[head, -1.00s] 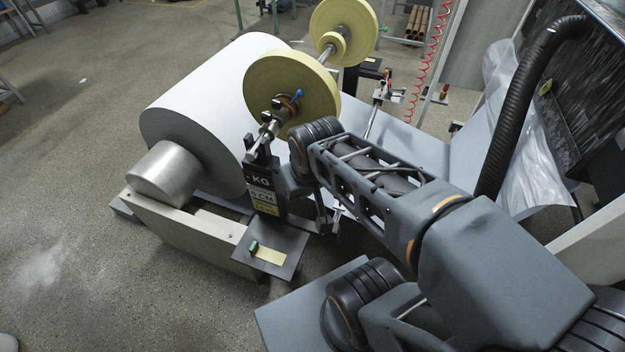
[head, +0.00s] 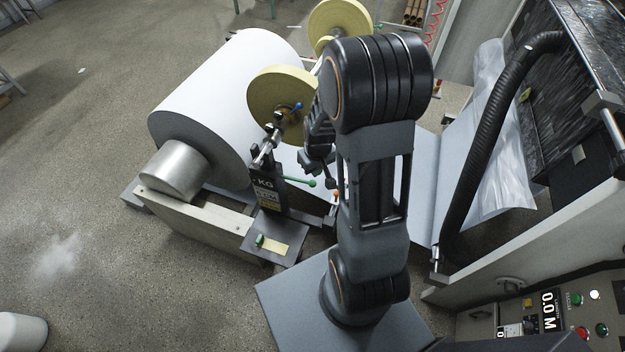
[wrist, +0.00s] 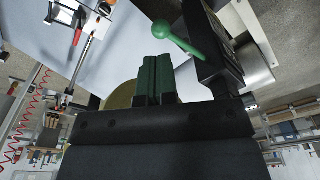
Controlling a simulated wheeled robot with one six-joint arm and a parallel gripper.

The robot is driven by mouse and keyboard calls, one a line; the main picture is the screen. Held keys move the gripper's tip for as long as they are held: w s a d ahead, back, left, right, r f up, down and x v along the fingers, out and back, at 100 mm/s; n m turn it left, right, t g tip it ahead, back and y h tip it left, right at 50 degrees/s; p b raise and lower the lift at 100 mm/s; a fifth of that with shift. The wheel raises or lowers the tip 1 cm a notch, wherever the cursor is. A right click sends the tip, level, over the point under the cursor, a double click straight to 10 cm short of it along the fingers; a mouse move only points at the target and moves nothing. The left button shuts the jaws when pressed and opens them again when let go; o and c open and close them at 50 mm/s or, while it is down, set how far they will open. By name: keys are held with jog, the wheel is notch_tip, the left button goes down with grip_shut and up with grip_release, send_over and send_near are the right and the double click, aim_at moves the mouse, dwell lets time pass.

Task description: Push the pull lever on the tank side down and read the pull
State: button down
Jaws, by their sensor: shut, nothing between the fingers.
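A lever with a green ball knob (head: 312,183) sticks out to the right from the dark stand (head: 262,185) marked KG. It also shows in the wrist view, where the green lever (wrist: 180,40) slants just above and right of my fingertips. My gripper (wrist: 154,58) has green fingers pressed together and empty, apart from the lever in the picture. In the head view my arm hides most of the gripper. A second lever with an orange-red end (head: 336,196) shows beside my arm. I cannot tell which lever is on the tank side. The figures under KG are too small to read.
A large white paper roll (head: 215,95) lies left of the stand, with a yellow roll (head: 280,98) above it. A small shelf (head: 257,254) juts out in front. A black hose (head: 497,135) and a panel with a 0.0 M display (head: 549,309) stand right.

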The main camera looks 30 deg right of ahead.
aim_at(313, 183)
jog(key=shift+f, duration=0.15)
jog(key=shift+w+f+b, duration=0.2)
jog(key=shift+f+b, duration=1.1)
jog(key=shift+f, duration=0.4)
jog(key=shift+w+f+b, duration=0.15)
jog(key=shift+f+b, duration=1.15)
jog(key=shift+f, duration=0.45)
